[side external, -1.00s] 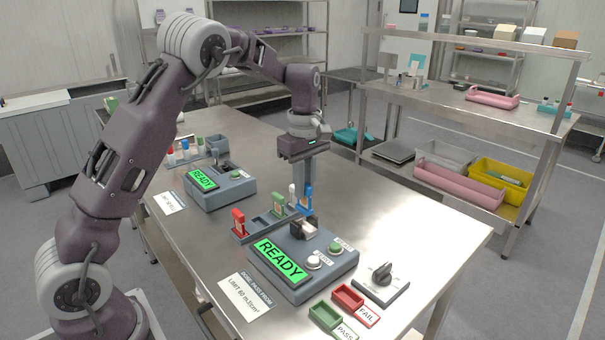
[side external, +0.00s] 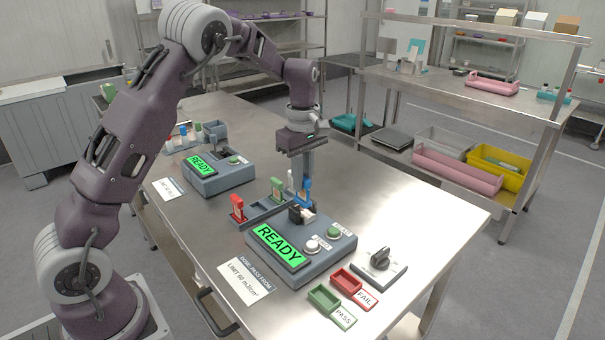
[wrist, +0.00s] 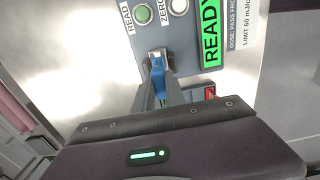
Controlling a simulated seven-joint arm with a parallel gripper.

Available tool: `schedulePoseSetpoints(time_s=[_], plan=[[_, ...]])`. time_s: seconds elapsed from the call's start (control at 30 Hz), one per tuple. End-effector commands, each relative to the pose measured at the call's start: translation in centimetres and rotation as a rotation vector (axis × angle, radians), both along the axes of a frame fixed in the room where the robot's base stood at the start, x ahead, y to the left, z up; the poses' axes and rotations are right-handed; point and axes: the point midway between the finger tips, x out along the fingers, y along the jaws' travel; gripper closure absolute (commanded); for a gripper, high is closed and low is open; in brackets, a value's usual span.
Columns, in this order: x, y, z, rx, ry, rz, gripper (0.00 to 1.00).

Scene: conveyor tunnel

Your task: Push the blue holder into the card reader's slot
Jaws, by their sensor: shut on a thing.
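The blue holder (side external: 307,188) is upright between the fingers of my gripper (side external: 305,178), which is shut on it. It stands right at the dark slot block (side external: 296,214) on the near card reader (side external: 318,262). The reader's green screen (side external: 279,246) says READY.
A dark rack (side external: 262,213) behind the reader holds a red holder (side external: 237,207) and a green holder (side external: 277,187). A white piece (side external: 290,181) stands close beside the blue holder. A knob box (side external: 379,264), a red tray (side external: 346,281) and a green tray (side external: 324,298) lie in front.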

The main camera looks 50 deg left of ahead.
Motion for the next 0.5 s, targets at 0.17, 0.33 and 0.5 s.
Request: schedulePoseSetpoints(time_s=[0.17,0.33,0.5], plan=[[-0.1,0.0,-1.3,-0.001,0.001,0.0,1.0],[0.0,0.0,-2.5,-0.001,0.001,0.0,1.0],[0.0,0.0,-3.6,-0.001,0.0,0.0,1.0]])
